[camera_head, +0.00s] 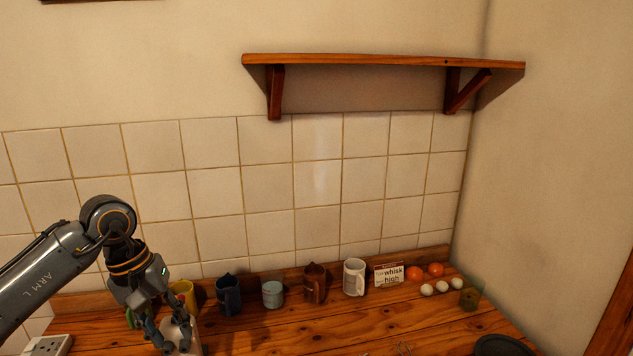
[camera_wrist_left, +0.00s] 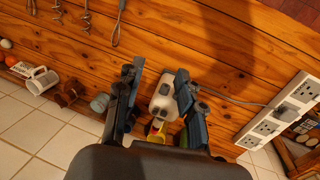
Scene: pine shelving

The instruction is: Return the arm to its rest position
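My left arm (camera_head: 45,270) reaches in from the left in the head view, with its gripper (camera_head: 167,334) pointing down over the left part of the wooden counter. In the left wrist view the two fingers of the left gripper (camera_wrist_left: 160,100) are spread apart. A white appliance with dark spots (camera_wrist_left: 163,98) shows between them, with a gap beside the left finger. It also shows partly behind the fingers in the head view (camera_head: 182,330). I see no clear grip on it. My right gripper is in neither view.
A row of mugs, including a white mug (camera_head: 354,277), stands along the tiled wall. A card (camera_head: 388,275), tomatoes (camera_head: 414,273), eggs (camera_head: 427,289) and a greenish glass (camera_head: 469,298) stand at right. A power strip (camera_wrist_left: 280,110) lies beside the gripper. The wall shelf (camera_head: 380,60) is empty.

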